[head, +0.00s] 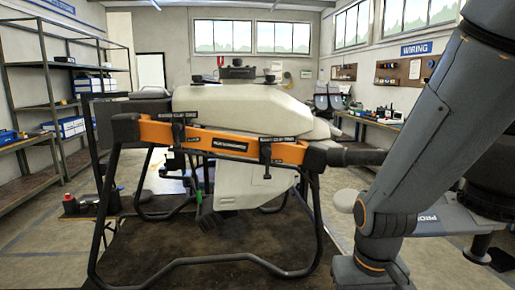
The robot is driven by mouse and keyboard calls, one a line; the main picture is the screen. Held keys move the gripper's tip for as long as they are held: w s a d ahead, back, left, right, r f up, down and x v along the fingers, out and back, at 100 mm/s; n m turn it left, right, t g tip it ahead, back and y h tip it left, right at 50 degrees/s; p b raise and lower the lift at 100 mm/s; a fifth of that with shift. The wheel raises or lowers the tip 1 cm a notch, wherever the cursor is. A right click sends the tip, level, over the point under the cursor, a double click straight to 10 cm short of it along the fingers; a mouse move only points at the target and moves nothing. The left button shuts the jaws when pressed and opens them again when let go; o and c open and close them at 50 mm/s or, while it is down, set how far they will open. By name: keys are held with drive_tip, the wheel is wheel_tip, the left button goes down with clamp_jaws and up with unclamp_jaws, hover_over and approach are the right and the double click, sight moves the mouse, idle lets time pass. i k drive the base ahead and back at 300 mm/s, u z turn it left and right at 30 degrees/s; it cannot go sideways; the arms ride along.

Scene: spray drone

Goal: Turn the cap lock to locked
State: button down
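The spray drone (235,145) stands on its black tubular landing legs, with an orange frame bar across its front. Its pale tank (235,105) rises above the bar. On top of the tank sits a dark cap (237,72), with smaller dark fittings on both sides. The cap is too small here to tell a lock lever or its setting. My grey arm fills the right side of the view, beside the drone and apart from the cap. I cannot make out my gripper's fingers in this view.
The drone stands on a dark brown surface (200,250). Metal shelves (45,100) with boxes stand at the left. A workbench (375,118) runs along the right wall. Small dark items (88,203) lie at the left. Open air lies above the tank.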

sight(237, 62)
drive_tip(key=z, duration=0.05)
drive_tip(key=k, duration=1.1)
drive_tip(key=u, duration=0.8)
drive_tip(key=i, duration=0.9)
drive_tip(key=z, duration=0.45)
